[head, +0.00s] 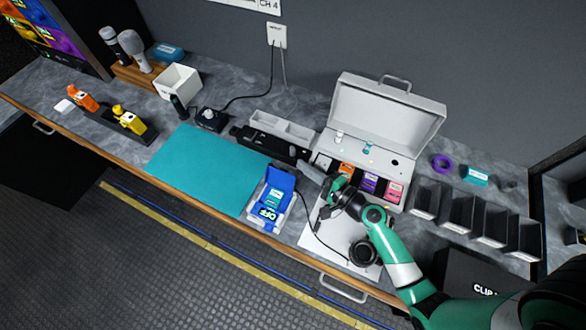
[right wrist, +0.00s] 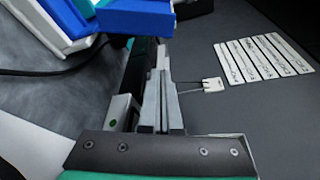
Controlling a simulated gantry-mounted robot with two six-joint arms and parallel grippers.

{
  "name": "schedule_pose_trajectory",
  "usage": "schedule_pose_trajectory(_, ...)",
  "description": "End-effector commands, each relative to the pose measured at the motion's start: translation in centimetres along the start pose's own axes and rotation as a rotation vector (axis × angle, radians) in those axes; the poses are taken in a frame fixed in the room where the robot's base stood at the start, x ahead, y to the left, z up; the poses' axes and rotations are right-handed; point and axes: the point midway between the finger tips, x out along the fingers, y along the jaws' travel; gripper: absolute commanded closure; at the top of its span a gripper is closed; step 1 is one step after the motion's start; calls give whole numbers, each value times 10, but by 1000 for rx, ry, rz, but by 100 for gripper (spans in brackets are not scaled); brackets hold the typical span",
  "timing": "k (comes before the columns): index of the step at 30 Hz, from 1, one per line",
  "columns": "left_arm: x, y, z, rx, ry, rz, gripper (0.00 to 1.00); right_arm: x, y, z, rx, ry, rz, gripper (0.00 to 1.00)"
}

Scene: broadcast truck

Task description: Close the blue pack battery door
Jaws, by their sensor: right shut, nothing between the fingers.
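The blue pack (head: 268,211) sits at the right edge of the teal mat. Its front face reads OFF, and a blue panel, apparently the door (head: 283,178), stands raised at its back, with a teal-labelled piece inside. Blue and white parts of the pack (right wrist: 135,18) also show at the top left of the right wrist view. My right gripper (head: 311,172) is just right of the raised panel, apart from it in the head view. Its fingers (right wrist: 162,100) are shut and empty. My left gripper is not in view.
The teal mat (head: 200,165) is clear. An open grey case (head: 385,115) with coloured packs stands behind my right arm. A black tray (head: 262,142) lies behind the blue pack.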

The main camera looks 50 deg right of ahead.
Motion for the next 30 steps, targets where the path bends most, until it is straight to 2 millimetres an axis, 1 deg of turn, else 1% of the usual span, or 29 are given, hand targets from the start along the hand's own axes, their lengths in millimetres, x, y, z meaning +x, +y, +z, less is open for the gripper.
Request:
schedule_pose_trajectory(1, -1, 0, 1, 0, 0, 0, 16, 12, 0, 1, -2, -4, 0, 100)
schedule_pose_trajectory(3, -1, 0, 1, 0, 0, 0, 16, 27, 0, 1, -2, -4, 0, 100)
schedule_pose_trajectory(4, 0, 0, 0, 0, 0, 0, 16, 31, -1, 3, -1, -3, 0, 100)
schedule_pose_trajectory(6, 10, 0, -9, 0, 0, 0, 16, 22, -3, 19, -1, -4, 4, 100)
schedule_pose_trajectory(9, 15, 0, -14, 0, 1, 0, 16, 17, -3, 31, -1, -3, 4, 100)
schedule_pose_trajectory(12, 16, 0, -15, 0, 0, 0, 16, 15, -1, 37, -1, -2, 2, 100)
schedule_pose_trajectory(30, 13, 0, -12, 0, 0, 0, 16, 14, 1, 39, -26, -1, -8, 100)
